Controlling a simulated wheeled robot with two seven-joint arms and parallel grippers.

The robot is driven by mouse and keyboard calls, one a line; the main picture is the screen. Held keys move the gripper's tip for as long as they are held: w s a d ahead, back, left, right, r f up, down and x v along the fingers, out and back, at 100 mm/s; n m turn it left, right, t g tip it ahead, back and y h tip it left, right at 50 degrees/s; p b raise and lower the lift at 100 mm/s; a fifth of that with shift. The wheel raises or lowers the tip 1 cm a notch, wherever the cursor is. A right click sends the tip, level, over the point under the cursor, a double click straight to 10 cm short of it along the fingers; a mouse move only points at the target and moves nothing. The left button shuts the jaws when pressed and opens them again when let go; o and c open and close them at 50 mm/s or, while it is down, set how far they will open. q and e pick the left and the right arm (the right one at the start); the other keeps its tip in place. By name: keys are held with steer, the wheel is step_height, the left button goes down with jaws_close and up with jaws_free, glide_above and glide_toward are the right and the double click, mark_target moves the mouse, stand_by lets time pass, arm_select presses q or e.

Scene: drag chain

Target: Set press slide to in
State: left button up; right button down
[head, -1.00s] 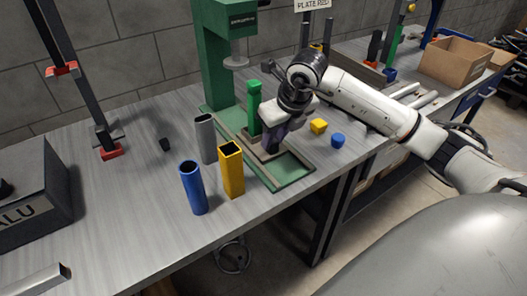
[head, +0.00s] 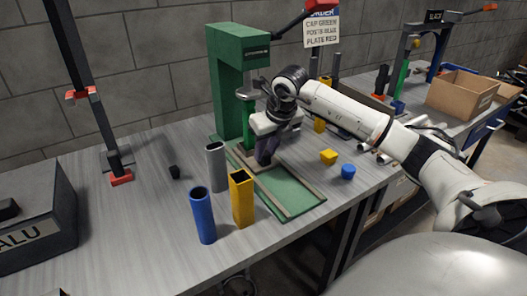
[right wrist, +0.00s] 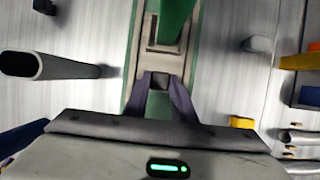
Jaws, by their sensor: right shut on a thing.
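The green press (head: 228,90) stands at the back of the bench. Its green base (head: 290,195) has rails and is bare at the front end. The slide (right wrist: 183,60) is far back along the rails and carries an upright green post (head: 247,122). The post is below the press ram, close to it or touching; I cannot tell which. My right gripper (head: 265,158) is low over the base, in front of the post. In the right wrist view its fingers (right wrist: 160,82) are shut on a small grey handle at the slide's front end. My left gripper is not in view.
Grey (head: 216,167), blue (head: 203,215) and yellow (head: 242,198) tubes stand left of the base. A dark box (head: 35,220) stands at far left.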

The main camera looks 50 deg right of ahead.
steer(key=shift+w+d+r, duration=0.1)
steer(key=shift+w+r, duration=0.1)
steer(key=c, duration=1.7)
jaws_free()
steer(key=shift+o, duration=1.1)
steer(key=shift+w+f, duration=0.1)
steer(key=shift+f, duration=0.05)
steer(key=v, duration=1)
steer(key=shift+s, duration=0.2)
